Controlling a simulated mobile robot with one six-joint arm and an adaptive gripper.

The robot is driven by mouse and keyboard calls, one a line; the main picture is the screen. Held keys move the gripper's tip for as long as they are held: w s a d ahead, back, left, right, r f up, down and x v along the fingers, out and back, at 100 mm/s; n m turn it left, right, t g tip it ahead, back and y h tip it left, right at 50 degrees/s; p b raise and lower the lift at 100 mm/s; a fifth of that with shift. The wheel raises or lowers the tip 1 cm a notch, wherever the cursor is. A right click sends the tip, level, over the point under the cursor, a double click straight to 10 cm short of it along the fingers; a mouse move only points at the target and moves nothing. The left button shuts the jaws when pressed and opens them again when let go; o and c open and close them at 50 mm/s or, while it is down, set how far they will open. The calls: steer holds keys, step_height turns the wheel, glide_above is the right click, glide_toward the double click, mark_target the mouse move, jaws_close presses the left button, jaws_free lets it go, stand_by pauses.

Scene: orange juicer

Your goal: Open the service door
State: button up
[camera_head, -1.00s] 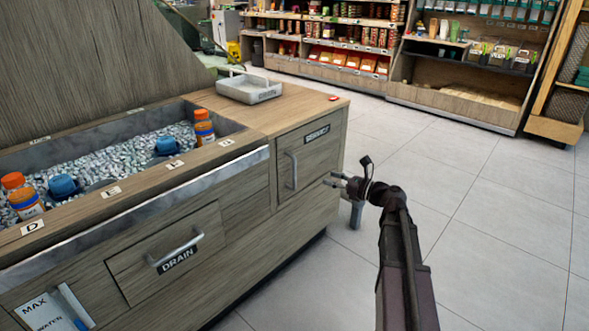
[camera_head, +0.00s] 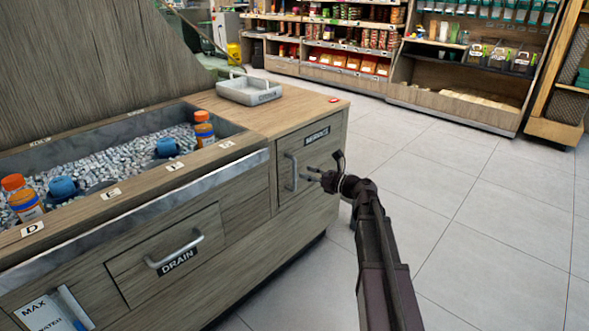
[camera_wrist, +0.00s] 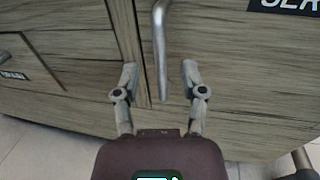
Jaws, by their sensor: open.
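The service door (camera_head: 322,158) is a wooden panel at the right end of the counter front, closed, with a dark label at its top. Its upright metal handle (camera_head: 291,172) is on the door's left side. My gripper (camera_head: 313,174) is open and just right of the handle in the head view. In the wrist view the handle (camera_wrist: 160,50) comes down from the top, and its lower end lies between the lines of my two open fingers (camera_wrist: 160,78). Neither finger visibly touches it. Part of the label (camera_wrist: 285,4) shows at the top right.
The drain drawer (camera_head: 165,254), with a bar handle, is shut to the left. An ice trough (camera_head: 135,150) with bottles and blue items is above it. A grey tray (camera_head: 249,90) and a small red object (camera_head: 334,99) sit on the counter. Open tiled floor (camera_head: 470,190) lies to the right.

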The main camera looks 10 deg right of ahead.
mark_target(294, 188)
steer(key=shift+x, duration=2.7)
jaws_close()
